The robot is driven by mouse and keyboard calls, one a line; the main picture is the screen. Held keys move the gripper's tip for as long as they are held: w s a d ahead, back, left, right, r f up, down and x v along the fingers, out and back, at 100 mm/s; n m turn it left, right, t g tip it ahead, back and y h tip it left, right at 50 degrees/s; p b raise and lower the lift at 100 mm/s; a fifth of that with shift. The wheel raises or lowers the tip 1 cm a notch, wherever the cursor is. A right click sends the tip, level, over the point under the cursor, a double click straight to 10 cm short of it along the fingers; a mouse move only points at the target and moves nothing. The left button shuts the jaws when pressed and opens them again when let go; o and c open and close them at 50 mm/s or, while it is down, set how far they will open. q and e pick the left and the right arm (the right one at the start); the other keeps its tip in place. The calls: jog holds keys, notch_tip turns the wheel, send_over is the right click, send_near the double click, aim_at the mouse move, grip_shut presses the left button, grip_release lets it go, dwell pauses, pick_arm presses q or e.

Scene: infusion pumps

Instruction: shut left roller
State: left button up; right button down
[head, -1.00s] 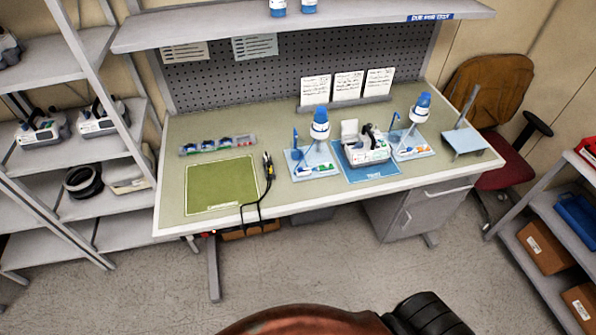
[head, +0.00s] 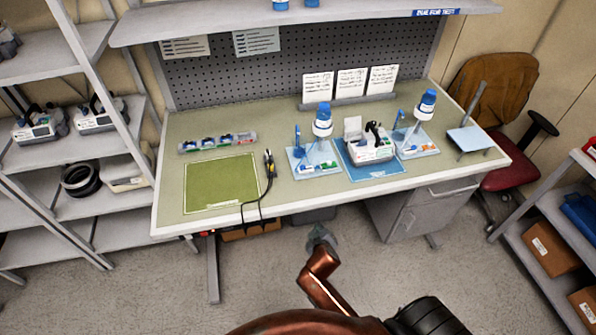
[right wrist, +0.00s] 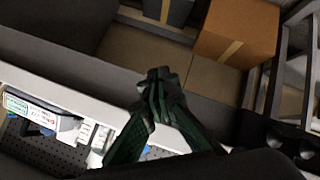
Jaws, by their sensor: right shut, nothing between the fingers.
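The left stand (head: 301,167) is a pale blue tray with a blue-capped white bottle (head: 322,122) above it. Small green and red parts (head: 318,168) lie at the tray's front; the left roller is too small to make out. A white pump (head: 371,151) with a dark handle sits on a blue mat to its right. A second stand (head: 424,144) with a similar bottle is further right. My right gripper (head: 320,238) is in front of the table, apart from the stands. In the right wrist view its fingers (right wrist: 158,88) are shut and empty. My left gripper is out of view.
The table holds a green mat (head: 220,183), a strip of small coloured parts (head: 217,143) and a dark cabled tool (head: 269,165). A small grey stand (head: 470,139) is at the right end. A red chair (head: 507,172) and shelves flank the table.

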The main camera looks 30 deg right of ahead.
notch_tip(320, 180, up, 7)
jog(key=w+h, duration=0.1)
jog(key=n+t+h, duration=0.1)
jog(key=n+t, duration=0.1)
jog(key=t, duration=0.3)
send_near(302, 168)
jog(key=a+r, duration=0.5)
jog(key=shift+s+a+f, duration=0.1)
jog(key=shift+s+f, duration=0.1)
jog(key=shift+f, duration=0.05)
jog(key=x, duration=1)
jog(key=shift+s+d+f+b, duration=0.25)
jog(key=shift+d+f+b, duration=0.05)
jog(key=shift+d+f, duration=0.6)
jog(key=shift+s+d+f, duration=0.15)
jog(key=shift+d+f, duration=0.3)
jog(key=shift+f, duration=0.05)
jog(key=shift+d, duration=0.1)
